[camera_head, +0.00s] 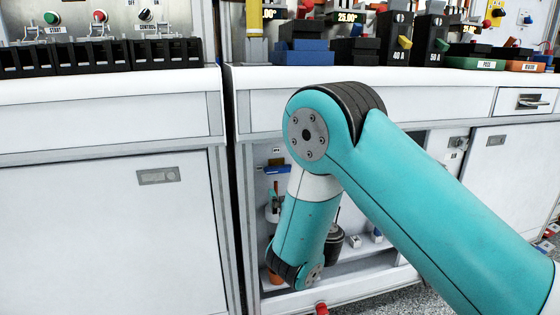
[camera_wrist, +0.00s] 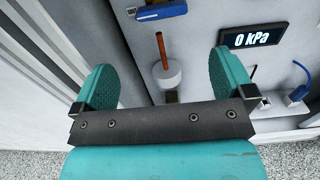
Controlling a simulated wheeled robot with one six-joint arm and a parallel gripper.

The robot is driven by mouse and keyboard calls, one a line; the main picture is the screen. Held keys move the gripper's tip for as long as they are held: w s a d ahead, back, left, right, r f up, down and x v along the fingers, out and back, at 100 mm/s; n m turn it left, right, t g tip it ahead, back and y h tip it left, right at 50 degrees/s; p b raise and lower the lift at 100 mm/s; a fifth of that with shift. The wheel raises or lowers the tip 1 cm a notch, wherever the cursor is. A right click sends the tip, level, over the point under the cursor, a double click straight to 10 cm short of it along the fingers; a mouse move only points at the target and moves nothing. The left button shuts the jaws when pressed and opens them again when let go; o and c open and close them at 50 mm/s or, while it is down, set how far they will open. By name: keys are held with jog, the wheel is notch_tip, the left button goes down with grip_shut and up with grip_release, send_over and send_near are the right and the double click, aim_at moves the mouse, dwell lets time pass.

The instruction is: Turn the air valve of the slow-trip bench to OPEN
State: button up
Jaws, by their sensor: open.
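A blue lever-like part (camera_wrist: 160,12) with a small label above it is at the top of the wrist view, on the back wall of an open bay under the bench. It looks like the air valve handle; its label is cut off. It also shows in the head view (camera_head: 275,169), lying roughly level. My gripper (camera_wrist: 162,60) is open, with teal fingers wide apart and nothing between them touching. The blue part is beyond the fingertips.
A reddish-brown rod (camera_wrist: 161,48) stands upright from a white round part (camera_wrist: 167,74) between the fingers' lines of sight. A display (camera_wrist: 254,36) reads 0 kPa at right. A blue clamp-like part (camera_wrist: 301,82) is further right. Grey bay posts (camera_wrist: 75,40) stand close at left.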

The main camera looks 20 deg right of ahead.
aim_at(280, 171)
jog(key=shift+w+p, duration=6.3)
jog(key=shift+w, duration=0.45)
jog(key=shift+c, duration=0.5)
jog(key=c, duration=0.5)
